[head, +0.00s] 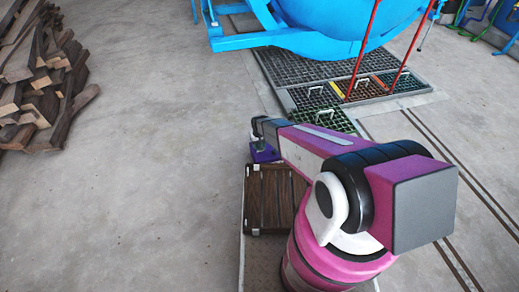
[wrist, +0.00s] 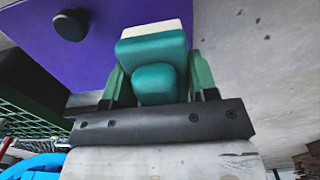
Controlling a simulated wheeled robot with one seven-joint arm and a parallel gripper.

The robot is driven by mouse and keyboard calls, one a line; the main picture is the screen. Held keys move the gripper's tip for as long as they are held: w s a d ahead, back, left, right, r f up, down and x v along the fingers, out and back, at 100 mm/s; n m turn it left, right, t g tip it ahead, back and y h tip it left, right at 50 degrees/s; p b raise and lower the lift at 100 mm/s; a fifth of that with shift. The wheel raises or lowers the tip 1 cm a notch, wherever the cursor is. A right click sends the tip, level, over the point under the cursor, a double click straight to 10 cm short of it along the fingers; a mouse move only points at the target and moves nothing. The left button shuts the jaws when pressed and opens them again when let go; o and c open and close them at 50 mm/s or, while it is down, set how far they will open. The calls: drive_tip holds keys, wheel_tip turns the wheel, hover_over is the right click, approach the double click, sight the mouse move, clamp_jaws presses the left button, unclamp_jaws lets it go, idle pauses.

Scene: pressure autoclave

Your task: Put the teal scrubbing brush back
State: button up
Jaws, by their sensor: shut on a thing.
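The teal scrubbing brush (wrist: 152,48), with a cream-white strip along its far edge, is in the wrist view. My gripper (wrist: 158,78) is shut on it, with one green finger on each side of the teal body. A flat purple surface (wrist: 100,60) with a dark round knob (wrist: 70,25) lies behind and beside the brush; I cannot tell whether the brush touches it. In the head view a small purple piece (head: 265,153) shows at the end of my arm, above the far edge of a dark slatted crate (head: 276,200). The brush cannot be made out there.
A blue autoclave (head: 335,28) stands at the back over dark floor grating (head: 300,70). Red poles (head: 362,50) rise near it. A wood pile (head: 40,80) lies at the left. The concrete floor between the pile and my arm is clear.

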drive_tip(key=shift+w+d+f, duration=0.2)
drive_tip(key=shift+f, duration=1.9)
drive_tip(key=shift+f, duration=0.15)
drive_tip(key=o, duration=0.8)
wheel_tip(320, 180, up, 12)
drive_tip(key=shift+s+r, duration=0.1)
drive_tip(key=s+d+r+m, duration=0.1)
drive_tip(key=s+d+r, duration=0.5)
drive_tip(key=r, duration=0.4)
drive_tip(key=s+d+r+m, duration=0.1)
drive_tip(key=s+d+r, duration=0.5)
drive_tip(key=r, duration=0.4)
drive_tip(key=s+d+r+m, duration=0.1)
drive_tip(key=s+d+r, duration=0.4)
drive_tip(key=r, duration=0.6)
drive_tip(key=shift+s+d, duration=0.2)
drive_tip(key=shift+d, duration=0.3)
drive_tip(key=shift+s+d, duration=0.2)
drive_tip(key=shift+d, duration=0.25)
